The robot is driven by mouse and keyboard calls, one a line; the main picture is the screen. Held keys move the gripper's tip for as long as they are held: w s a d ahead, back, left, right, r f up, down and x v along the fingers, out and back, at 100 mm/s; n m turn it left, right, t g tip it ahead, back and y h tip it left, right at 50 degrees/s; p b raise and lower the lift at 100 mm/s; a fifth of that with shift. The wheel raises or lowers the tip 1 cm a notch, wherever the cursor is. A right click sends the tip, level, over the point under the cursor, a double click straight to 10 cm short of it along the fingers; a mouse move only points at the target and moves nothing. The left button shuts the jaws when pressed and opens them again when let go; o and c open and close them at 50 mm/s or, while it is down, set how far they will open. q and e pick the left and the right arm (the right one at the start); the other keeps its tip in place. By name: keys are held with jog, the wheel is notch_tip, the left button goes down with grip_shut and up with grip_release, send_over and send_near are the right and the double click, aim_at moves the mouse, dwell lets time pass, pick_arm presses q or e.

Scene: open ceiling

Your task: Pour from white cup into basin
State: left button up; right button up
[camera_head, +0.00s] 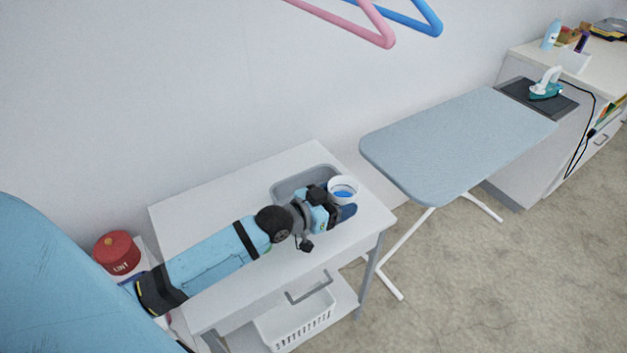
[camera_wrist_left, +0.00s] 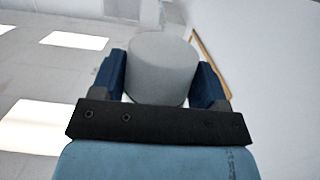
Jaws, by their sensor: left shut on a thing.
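I cannot tell any slight tilt. My left gripper (camera_head: 337,203) is shut on the cup, with its arm reaching across the table from the left and hiding part of the basin. In the left wrist view, the cup (camera_wrist_left: 160,65) sits between the two dark blue fingers of the gripper (camera_wrist_left: 158,82). My right gripper is not in view.
An ironing board (camera_head: 455,143) stands close to the table's right, with an iron (camera_head: 546,84) at its far end. A red tin (camera_head: 116,253) is at the left. A white basket (camera_head: 297,323) sits on the lower shelf. Pink and blue hangers (camera_head: 385,38) hang above.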

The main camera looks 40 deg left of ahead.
pick_arm(q)
jog(key=s+f, duration=0.1)
jog(key=a+f, duration=0.1)
jog(key=s+f, duration=0.1)
jog(key=shift+s+a+f+p, duration=0.25)
jog(key=shift+s+f+p, duration=0.05)
jog(key=shift+f+p, duration=0.1)
jog(key=shift+a, duration=0.15)
jog(key=w+a+n+b, duration=0.1)
jog(key=n, duration=0.1)
jog(key=w+a+n+g+h+b, duration=0.1)
jog(key=n, duration=0.1)
jog(key=a+n+g+b, duration=0.1)
jog(key=shift+w+a+r+n+b, duration=0.15)
jog(key=shift+w+a+n+b, duration=0.15)
jog(key=shift+w+n+b, duration=0.1)
dwell(0.4)
jog(key=shift+w+a+r+n+g+h, duration=0.25)
jog(key=shift+r+n+g+h, duration=0.1)
jog(key=shift+n, duration=0.35)
dwell(0.6)
